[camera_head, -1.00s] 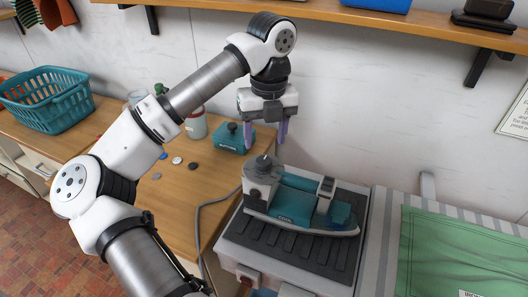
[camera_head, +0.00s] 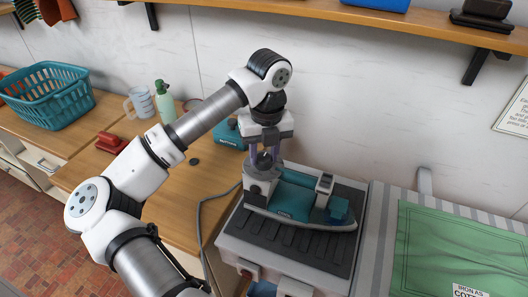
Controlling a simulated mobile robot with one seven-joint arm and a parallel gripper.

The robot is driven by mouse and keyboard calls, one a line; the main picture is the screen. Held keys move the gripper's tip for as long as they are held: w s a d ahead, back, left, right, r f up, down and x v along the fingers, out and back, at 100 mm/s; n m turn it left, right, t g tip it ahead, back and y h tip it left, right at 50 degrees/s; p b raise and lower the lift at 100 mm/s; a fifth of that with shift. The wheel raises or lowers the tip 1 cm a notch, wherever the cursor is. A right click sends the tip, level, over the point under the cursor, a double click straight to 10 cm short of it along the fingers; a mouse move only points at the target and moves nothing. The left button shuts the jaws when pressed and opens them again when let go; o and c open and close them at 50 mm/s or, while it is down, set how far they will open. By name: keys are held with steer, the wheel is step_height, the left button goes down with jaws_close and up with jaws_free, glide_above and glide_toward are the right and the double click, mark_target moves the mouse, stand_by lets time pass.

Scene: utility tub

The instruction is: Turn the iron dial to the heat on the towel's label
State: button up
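The iron (camera_head: 295,200) is teal and grey and lies on a dark ribbed rest. Its dial (camera_head: 264,159) is a small dark knob on the raised left end. My gripper (camera_head: 264,158) points down over that end, with one purple finger on each side of the knob. I cannot tell whether the fingers touch it. The dial's markings are too small to read. The green towel (camera_head: 445,245) lies on the striped board at right.
A teal block (camera_head: 228,133) stands just behind my gripper. The grey cord (camera_head: 200,215) loops left of the iron. A green bottle (camera_head: 164,102), mug (camera_head: 141,102), red object (camera_head: 109,142) and teal basket (camera_head: 48,95) are farther left. A shelf (camera_head: 420,22) runs above.

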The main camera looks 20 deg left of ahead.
steer(key=shift+c, duration=1.3)
steer(key=shift+f+m+b, duration=0.15)
steer(key=shift+m+b, duration=0.15)
steer(key=shift+b, duration=0.25)
